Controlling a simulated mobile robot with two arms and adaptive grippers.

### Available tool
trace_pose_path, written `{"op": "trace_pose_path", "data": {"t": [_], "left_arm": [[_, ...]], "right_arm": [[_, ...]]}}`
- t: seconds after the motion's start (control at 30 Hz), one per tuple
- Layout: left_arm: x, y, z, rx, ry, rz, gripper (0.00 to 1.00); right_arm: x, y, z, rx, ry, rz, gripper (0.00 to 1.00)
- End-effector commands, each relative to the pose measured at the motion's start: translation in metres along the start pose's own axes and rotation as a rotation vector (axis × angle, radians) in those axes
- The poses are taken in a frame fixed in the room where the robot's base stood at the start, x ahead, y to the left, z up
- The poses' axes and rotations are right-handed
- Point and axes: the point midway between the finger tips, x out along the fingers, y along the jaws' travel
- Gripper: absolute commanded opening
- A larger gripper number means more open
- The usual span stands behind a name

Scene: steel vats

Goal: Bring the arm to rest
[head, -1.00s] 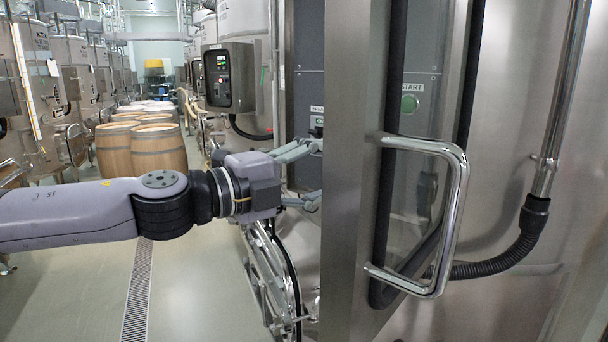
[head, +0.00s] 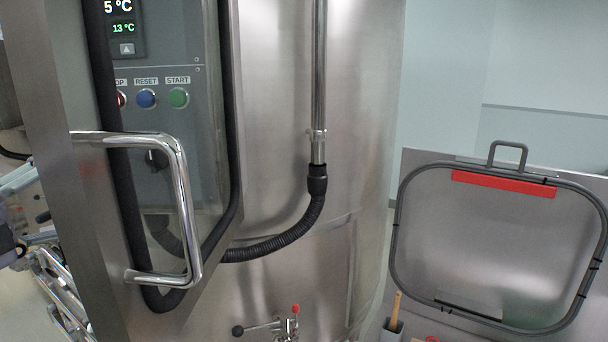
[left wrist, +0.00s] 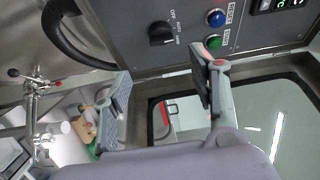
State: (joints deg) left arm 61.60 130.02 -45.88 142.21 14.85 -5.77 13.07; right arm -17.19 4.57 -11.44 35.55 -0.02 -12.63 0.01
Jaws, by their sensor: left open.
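My left gripper (head: 28,208) shows only in part at the left edge of the head view, beside the open steel door (head: 75,190); the rest of its arm is out of frame. In the left wrist view, my left gripper (left wrist: 162,98) has its two grey fingers spread wide with nothing between them. The control panel (left wrist: 120,50) is beyond the fingers there, with a black knob (left wrist: 161,33), a blue button (left wrist: 215,18) and a green button (left wrist: 214,42) near one fingertip. Whether that fingertip touches the panel, I cannot tell. My right gripper is not in view.
The door's chrome handle (head: 182,205) juts out in front of the vat (head: 360,120). A black hose (head: 285,238) curves behind the door. At the right stands a raised hatch lid (head: 500,250) with a red strip. A valve with a red tip (head: 292,325) sits low.

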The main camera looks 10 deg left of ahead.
Motion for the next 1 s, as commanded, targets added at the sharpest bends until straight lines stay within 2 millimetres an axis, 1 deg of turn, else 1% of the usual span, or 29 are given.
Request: {"op": "trace_pose_path", "data": {"t": [0.07,0.17,0.2,0.27,0.3,0.37,0.4,0.47,0.5,0.63,0.77,0.8,0.87,0.9,0.97,1.0], "left_arm": [[0.013,0.011,-0.007,-0.013,0.022,0.017,0.54],[0.038,0.034,-0.021,-0.046,0.056,0.047,0.54],[0.05,0.046,-0.028,-0.067,0.071,0.061,0.54],[0.066,0.066,-0.04,-0.104,0.09,0.08,0.54],[0.076,0.08,-0.048,-0.131,0.099,0.093,0.54],[0.088,0.1,-0.059,-0.177,0.106,0.11,0.54],[0.096,0.113,-0.066,-0.211,0.106,0.121,0.54],[0.104,0.134,-0.076,-0.267,0.103,0.139,0.54],[0.109,0.147,-0.082,-0.306,0.097,0.15,0.54],[0.119,0.193,-0.099,-0.446,0.053,0.196,0.54],[0.118,0.242,-0.111,-0.6,-0.029,0.254,0.54],[0.116,0.258,-0.114,-0.649,-0.061,0.276,0.54],[0.111,0.283,-0.118,-0.724,-0.118,0.312,0.54],[0.106,0.3,-0.119,-0.772,-0.16,0.338,0.54],[0.096,0.326,-0.122,-0.846,-0.23,0.382,0.54],[0.088,0.343,-0.124,-0.895,-0.28,0.413,0.54]], "right_arm": [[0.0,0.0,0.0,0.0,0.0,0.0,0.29],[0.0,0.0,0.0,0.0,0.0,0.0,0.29],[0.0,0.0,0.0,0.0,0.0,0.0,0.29],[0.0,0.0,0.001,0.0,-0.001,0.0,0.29],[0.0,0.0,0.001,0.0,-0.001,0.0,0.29],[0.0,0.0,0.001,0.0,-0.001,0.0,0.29],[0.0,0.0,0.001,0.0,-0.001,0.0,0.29],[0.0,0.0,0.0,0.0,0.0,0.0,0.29],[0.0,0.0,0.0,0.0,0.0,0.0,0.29],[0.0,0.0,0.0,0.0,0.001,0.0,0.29],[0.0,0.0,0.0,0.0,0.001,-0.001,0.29],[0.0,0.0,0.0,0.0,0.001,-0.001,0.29],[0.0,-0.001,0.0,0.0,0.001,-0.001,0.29],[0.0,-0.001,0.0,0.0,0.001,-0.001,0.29],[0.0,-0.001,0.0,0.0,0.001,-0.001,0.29],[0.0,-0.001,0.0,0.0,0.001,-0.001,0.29]]}}
